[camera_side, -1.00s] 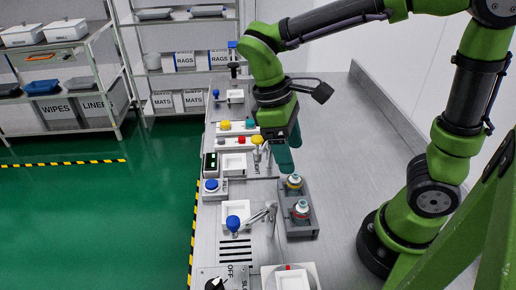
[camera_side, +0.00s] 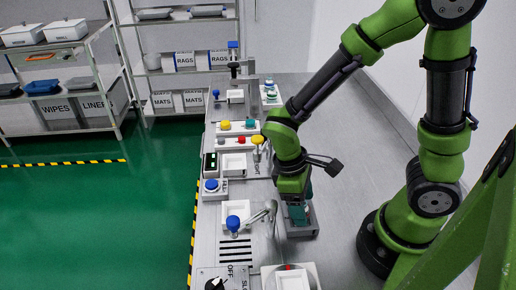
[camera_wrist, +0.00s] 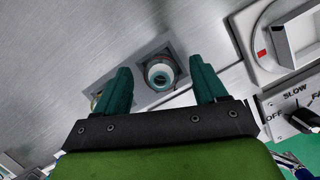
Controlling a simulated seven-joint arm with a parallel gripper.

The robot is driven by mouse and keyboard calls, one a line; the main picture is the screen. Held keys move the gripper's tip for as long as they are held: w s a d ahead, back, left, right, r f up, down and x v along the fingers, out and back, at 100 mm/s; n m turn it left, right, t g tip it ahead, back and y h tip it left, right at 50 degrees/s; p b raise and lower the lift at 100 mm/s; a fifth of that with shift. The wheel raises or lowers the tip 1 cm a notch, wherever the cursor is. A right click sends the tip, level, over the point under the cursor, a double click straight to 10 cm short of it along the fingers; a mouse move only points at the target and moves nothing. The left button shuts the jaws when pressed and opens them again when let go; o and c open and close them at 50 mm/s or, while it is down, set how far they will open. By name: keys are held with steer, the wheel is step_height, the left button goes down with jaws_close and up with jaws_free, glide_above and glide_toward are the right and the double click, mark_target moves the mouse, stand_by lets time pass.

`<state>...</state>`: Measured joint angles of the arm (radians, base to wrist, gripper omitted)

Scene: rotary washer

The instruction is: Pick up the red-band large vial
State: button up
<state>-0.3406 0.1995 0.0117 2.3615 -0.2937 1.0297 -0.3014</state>
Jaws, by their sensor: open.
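The grey rack (camera_side: 302,232) stands under my gripper (camera_side: 299,216) in the side view, and my fingers and hand hide its vials there. In the wrist view, one vial with a white and teal round top (camera_wrist: 160,73) stands upright in the rack, seen between my two teal fingertips. Its position at the rack's near end matches the red-band vial of the earlier side view. A second vial (camera_wrist: 96,103) shows partly behind the left finger, with a hint of yellow. My gripper is open, pointing down above the rack, with nothing held.
A washer-like unit with a red mark (camera_wrist: 262,54) and an OFF/SLOW dial panel (camera_wrist: 294,112) lie right of the rack in the wrist view. A blue-knobbed lever (camera_side: 233,221) stands left of the rack. The bench behind and right of the rack is clear.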

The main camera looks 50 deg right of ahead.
steer(key=shift+f, duration=0.25)
steer(key=c, duration=1.1)
steer(key=shift+r, duration=0.15)
steer(key=shift+c, duration=0.2)
